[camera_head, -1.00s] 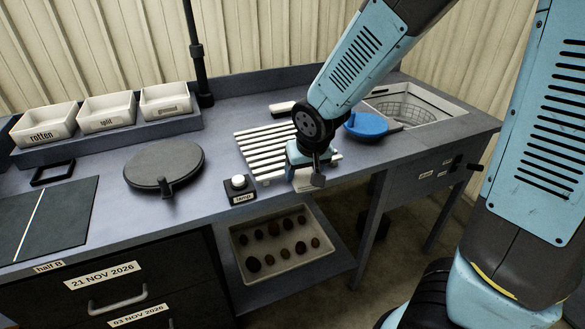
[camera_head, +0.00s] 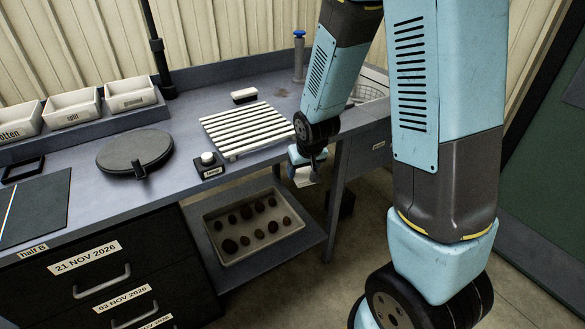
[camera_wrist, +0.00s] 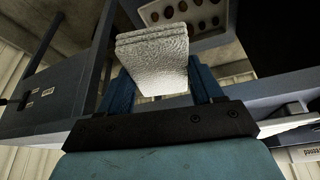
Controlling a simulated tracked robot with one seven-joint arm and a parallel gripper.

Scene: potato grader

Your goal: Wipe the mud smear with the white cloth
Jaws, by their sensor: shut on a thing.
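My gripper (camera_head: 305,168) is shut on the white cloth (camera_wrist: 155,55). The wrist view shows the folded, textured cloth between my two blue fingers (camera_wrist: 160,85). In the head view a small pale part of the cloth (camera_head: 308,179) shows below my gripper, in front of the bench's front edge and right of the slatted rack. A faint brownish patch (camera_head: 282,92), perhaps the mud smear, lies on the bench top behind the rack. My arm covers part of the bench to its right.
A pale block (camera_head: 244,96) and a blue-topped upright bottle (camera_head: 299,58) are behind. A potato tray (camera_head: 207,238) sits on the lower shelf. A round dark lid (camera_head: 135,150) lies left.

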